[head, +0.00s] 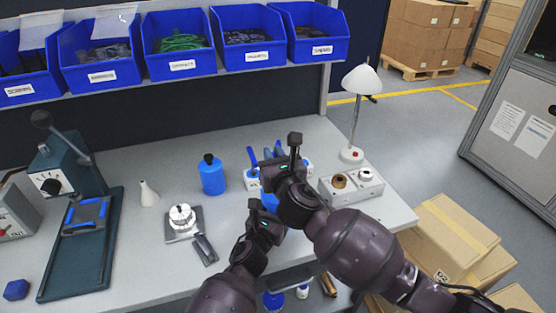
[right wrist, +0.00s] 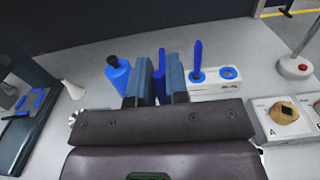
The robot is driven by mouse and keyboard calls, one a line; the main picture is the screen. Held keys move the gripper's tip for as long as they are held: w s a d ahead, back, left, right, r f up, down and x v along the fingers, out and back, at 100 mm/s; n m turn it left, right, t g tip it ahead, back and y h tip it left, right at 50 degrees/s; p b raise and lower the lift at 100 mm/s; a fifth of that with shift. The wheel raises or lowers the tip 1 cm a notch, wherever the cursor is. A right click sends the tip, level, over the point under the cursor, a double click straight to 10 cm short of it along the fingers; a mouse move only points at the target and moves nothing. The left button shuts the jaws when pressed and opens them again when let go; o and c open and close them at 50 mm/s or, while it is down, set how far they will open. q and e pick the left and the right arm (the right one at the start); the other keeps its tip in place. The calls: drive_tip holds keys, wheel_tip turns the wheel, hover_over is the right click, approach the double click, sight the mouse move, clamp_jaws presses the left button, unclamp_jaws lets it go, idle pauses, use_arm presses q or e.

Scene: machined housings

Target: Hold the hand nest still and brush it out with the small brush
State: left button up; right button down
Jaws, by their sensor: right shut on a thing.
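My right gripper (head: 280,168) is over the back right of the bench. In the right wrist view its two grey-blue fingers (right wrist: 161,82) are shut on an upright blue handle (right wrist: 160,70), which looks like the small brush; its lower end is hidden. A square grey plate with a white round part (head: 182,220) and a dark grip-like piece (head: 205,249) at its front right appears to be the hand nest. It lies left of both grippers, untouched. My left gripper (head: 265,222) is near the bench's front middle; its fingers cannot be made out.
A white holder (right wrist: 215,84) with another blue handle (right wrist: 197,62) stands beside the right gripper. A blue bottle (head: 212,175), white cone-shaped bottle (head: 148,193), green press (head: 78,240) and lamp (head: 352,155) stand around. White blocks with parts (head: 350,188) are at the right.

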drive_tip(key=shift+r, duration=4)
drive_tip(key=shift+f, duration=0.1)
drive_tip(key=shift+s+f, duration=0.15)
drive_tip(key=shift+f, duration=3.55)
drive_tip(key=shift+r, duration=3.8)
